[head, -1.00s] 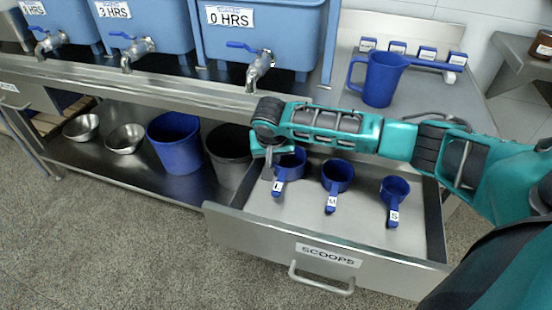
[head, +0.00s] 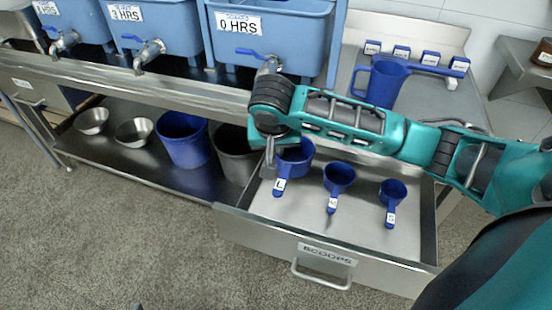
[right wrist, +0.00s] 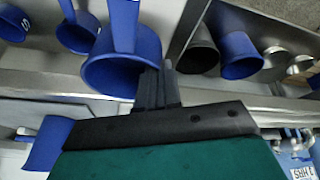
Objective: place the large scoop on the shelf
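The large scoop (head: 298,163), blue and marked L, is at the left end of the open drawer (head: 403,226), upright with its handle toward the drawer front. My right gripper (head: 268,168) is at its left side; the arm hides part of the cup. In the right wrist view the fingers (right wrist: 157,88) are close together on the rim of the large scoop (right wrist: 122,72). The scoop appears slightly raised off the drawer floor. The lower shelf (head: 133,161) under the counter holds bowls and buckets. My left gripper is not in view.
The medium scoop (head: 339,176) and small scoop (head: 392,192) lie in the drawer. A blue pitcher (head: 379,82) stands on the counter. A grey bucket (head: 233,150), blue bucket (head: 184,138) and two metal bowls (head: 134,131) occupy the shelf. Blue tubs with taps stand above.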

